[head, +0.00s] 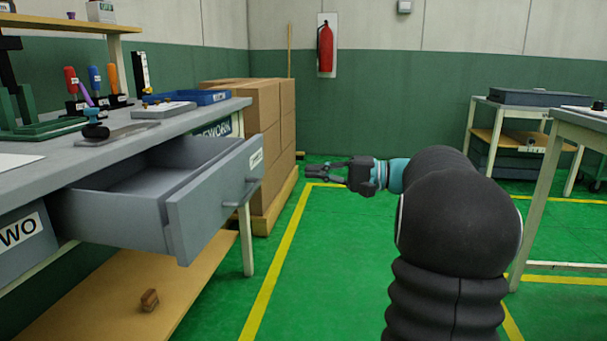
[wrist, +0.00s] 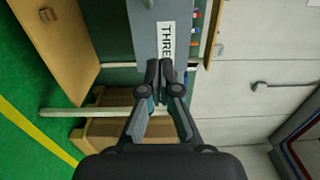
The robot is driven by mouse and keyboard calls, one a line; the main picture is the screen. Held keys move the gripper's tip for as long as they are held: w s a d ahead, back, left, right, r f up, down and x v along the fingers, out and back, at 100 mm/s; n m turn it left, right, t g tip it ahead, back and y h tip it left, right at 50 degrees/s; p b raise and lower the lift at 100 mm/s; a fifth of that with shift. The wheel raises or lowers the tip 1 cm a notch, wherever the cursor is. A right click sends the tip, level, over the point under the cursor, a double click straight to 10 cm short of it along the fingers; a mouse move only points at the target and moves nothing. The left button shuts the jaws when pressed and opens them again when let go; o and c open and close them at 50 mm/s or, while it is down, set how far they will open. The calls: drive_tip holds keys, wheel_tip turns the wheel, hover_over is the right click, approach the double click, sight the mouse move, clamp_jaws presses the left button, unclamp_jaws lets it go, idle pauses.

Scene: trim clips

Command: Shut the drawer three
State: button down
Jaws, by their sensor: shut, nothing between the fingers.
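The grey drawer three (head: 215,205) hangs open under the left workbench, pulled well out, and its inside looks empty. Its front has a handle (head: 242,192) and a white label, seen at a steep angle in the head view. In the wrist view the drawer front (wrist: 147,38) is at the top, with a label (wrist: 167,40) reading "THRE", partly cut off. My gripper (head: 309,174) is shut and empty, to the right of the drawer front and apart from it in the head view. In the wrist view its fingertips (wrist: 160,68) overlap the lower end of the drawer front; contact cannot be told.
The workbench (head: 105,150) holds screwdrivers, a blue tray (head: 200,97) and a fixture. Drawer two (head: 22,240) is at the lower left. A brown block (head: 149,299) lies on the lower shelf. Cardboard boxes (head: 265,110) stand behind; green floor is clear between the benches.

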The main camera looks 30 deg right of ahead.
sight(252, 168)
drive_tip(key=x, duration=1.2)
drive_tip(key=shift+b, duration=0.3)
